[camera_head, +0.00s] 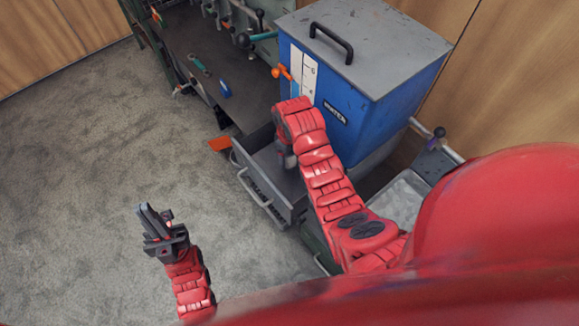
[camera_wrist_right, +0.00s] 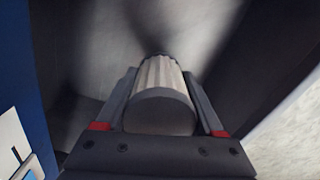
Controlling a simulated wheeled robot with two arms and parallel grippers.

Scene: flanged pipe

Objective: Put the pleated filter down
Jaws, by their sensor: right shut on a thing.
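The pleated filter (camera_wrist_right: 161,98) is a pale grey, ribbed cylinder with a flat round end. In the right wrist view it lies between the two fingers of my right gripper (camera_wrist_right: 161,88), which is shut on it. In the head view my right gripper (camera_head: 286,152) hangs over the open grey drawer beneath the blue box; my arm hides most of it and the filter cannot be made out. Whether the filter touches a surface below is not clear. My left gripper (camera_head: 154,214) is over the carpet at lower left, apart from everything, and I see nothing in it.
The blue box (camera_head: 375,70) with a grey lid and black handle stands behind my right arm. The pulled-out drawer (camera_head: 247,182) has a bar handle. A dark workbench (camera_head: 195,40) with small tools is at the back. The carpet (camera_head: 80,150) on the left is clear.

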